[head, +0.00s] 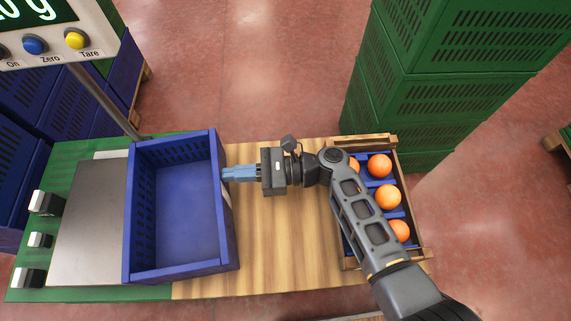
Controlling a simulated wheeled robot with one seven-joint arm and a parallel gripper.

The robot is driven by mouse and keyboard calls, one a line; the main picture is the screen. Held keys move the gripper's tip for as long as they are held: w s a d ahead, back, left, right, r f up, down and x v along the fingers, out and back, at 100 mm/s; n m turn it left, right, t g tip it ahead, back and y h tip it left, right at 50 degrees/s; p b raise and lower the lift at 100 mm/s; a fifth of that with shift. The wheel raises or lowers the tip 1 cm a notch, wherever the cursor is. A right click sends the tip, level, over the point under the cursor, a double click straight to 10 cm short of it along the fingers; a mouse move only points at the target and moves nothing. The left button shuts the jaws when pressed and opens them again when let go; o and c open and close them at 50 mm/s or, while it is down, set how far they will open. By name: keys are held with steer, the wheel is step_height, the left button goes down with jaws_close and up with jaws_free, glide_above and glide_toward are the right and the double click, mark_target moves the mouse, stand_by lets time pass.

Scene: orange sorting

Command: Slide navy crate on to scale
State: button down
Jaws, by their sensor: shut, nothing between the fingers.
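The navy crate (181,273) is upright and looks empty. It stands at the seam between the green scale base and the wooden table top, with its left side at or over the right part of the grey scale plate (90,225). My gripper (226,174) is shut and empty. Its blue fingers point left, with the tips at the crate's right wall; whether they press on it is hard to tell. The scale display (40,20) is at the top left, with its reading partly cut off.
A wooden tray (348,262) with several oranges (388,197) on blue holders sits right of the bare wooden table top (280,240), partly under my arm. Stacked green crates (425,100) stand behind; blue crates (70,120) stand back left.

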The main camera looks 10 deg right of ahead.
mark_target(137, 182)
steer(key=a+b, duration=0.1)
steer(key=a, duration=0.5)
steer(key=a+b, duration=0.2)
steer(key=a, duration=0.4)
steer(key=a+b, duration=0.1)
steer(key=a, duration=0.5)
steer(key=shift+w+a+f, duration=0.15)
steer(key=shift+w+a, duration=0.05)
steer(key=shift+w, duration=0.1)
steer(key=shift+a+b, duration=0.3)
steer(key=shift+a, duration=0.1)
steer(key=shift+d, duration=0.1)
